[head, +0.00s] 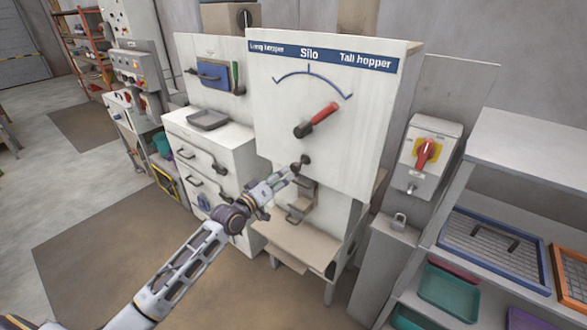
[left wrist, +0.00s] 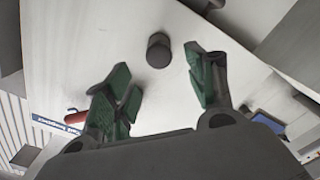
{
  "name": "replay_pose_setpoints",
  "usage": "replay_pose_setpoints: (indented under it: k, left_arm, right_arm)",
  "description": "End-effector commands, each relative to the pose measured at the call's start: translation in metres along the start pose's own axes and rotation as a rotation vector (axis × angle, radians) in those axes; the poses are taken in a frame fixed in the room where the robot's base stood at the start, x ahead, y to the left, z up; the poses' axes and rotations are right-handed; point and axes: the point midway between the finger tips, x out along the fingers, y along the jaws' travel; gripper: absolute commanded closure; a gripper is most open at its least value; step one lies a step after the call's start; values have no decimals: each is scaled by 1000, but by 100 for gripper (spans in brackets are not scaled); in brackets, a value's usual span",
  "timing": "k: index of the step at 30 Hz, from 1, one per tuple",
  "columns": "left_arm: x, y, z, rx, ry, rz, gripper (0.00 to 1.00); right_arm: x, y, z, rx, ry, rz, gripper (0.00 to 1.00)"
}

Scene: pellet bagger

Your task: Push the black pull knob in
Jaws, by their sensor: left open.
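The black pull knob (head: 305,159) sticks out of the white panel (head: 290,90) below the dial with the red-handled lever. In the left wrist view the knob (left wrist: 158,50) is a dark round cap just beyond the fingertips, between the two sides of the jaw. My left gripper (head: 286,171) is open in front of the panel, close to the knob. Its green-padded fingers (left wrist: 162,78) stand apart with nothing between them. I cannot tell whether any finger touches the knob or panel. My right gripper is not in view.
The red lever (head: 318,117) sits above the knob. Below it are a grey spout (head: 300,207) and a tan shelf (head: 300,243). A grey switch box (head: 430,155) with a red rotary handle stands to the right. A white drawer cabinet (head: 205,160) is at left.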

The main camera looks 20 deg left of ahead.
Motion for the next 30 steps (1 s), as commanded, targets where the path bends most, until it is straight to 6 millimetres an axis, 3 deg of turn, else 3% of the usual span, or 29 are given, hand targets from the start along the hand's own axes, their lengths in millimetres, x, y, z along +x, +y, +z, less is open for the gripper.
replay_pose_setpoints:
  k: [21,30]
  left_arm:
    - [56,1,-1,0,1,1,44]
    - [70,1,0,-1,-1,1,44]
  right_arm:
    - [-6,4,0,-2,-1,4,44]
    - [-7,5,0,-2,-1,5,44]
